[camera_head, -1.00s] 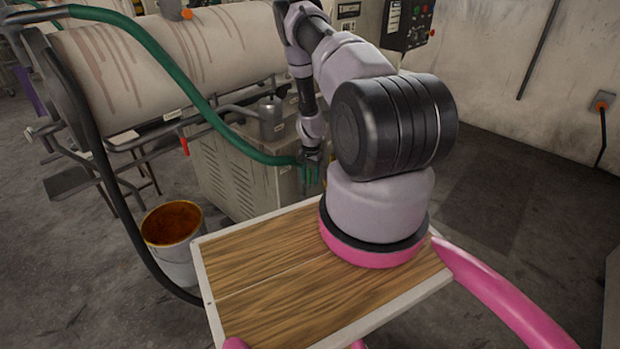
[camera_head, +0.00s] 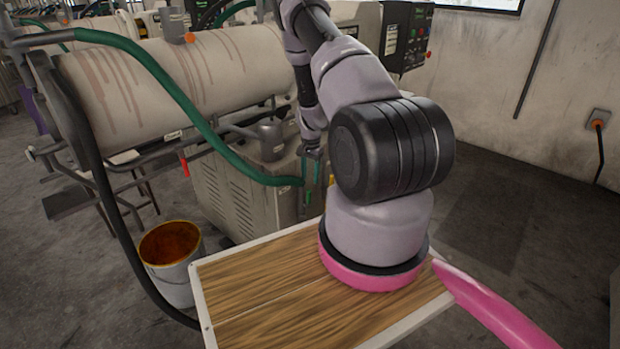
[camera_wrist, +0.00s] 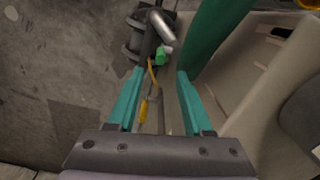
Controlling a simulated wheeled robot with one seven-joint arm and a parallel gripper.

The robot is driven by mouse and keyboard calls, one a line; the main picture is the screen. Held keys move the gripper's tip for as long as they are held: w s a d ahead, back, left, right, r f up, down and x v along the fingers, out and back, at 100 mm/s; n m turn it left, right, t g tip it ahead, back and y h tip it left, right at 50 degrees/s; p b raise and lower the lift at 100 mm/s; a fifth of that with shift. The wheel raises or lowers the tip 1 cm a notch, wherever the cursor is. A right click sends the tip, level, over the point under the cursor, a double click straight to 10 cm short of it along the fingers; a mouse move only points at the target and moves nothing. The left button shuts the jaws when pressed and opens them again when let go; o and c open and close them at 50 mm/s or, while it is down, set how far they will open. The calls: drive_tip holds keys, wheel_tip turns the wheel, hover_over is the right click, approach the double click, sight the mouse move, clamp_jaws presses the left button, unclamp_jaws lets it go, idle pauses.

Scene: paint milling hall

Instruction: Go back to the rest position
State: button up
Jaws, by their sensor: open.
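My gripper (camera_head: 311,174) hangs at the end of my arm, in front of the grey cabinet beneath the large paint-streaked drum. Its two teal fingers are apart with nothing between them in the wrist view (camera_wrist: 159,76). The green hose (camera_head: 185,105) runs down across the drum and ends beside my gripper in the head view. A wide green tube also passes close to the right finger in the wrist view. No rest position is marked in the frames.
The drum (camera_head: 190,75) and cabinet (camera_head: 236,190) stand close behind my gripper. A grey can (camera_head: 271,140) sits on the cabinet. A bucket (camera_head: 172,262) with rusty-brown contents stands on the floor at left. The floor at right (camera_head: 500,235) is clear.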

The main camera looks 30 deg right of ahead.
drive_tip(key=s+a+r+n+t+y, duration=0.1)
drive_tip(key=a+r, duration=0.3)
drive_tip(key=r, duration=0.8)
drive_tip(key=a+r+n+t, duration=0.15)
drive_tip(key=a+r, duration=0.25)
drive_tip(key=r, duration=0.9)
drive_tip(key=s+a+r+n+t+y, duration=0.1)
drive_tip(key=a+r, duration=0.3)
drive_tip(key=r, duration=0.8)
drive_tip(key=s+a+r+n+t, duration=0.2)
drive_tip(key=s+a+r, duration=0.3)
drive_tip(key=s+r, duration=0.6)
drive_tip(key=s+a+r+n+t, duration=0.1)
drive_tip(key=s+r, duration=0.2)
drive_tip(key=s, duration=0.5)
drive_tip(key=s+a+r+n, duration=0.1)
drive_tip(key=s+a+r, duration=0.1)
drive_tip(key=s, duration=0.5)
drive_tip(key=shift+s+a+r+t, duration=0.25)
drive_tip(key=shift+s+r+t, duration=0.1)
drive_tip(key=shift+r, duration=0.55)
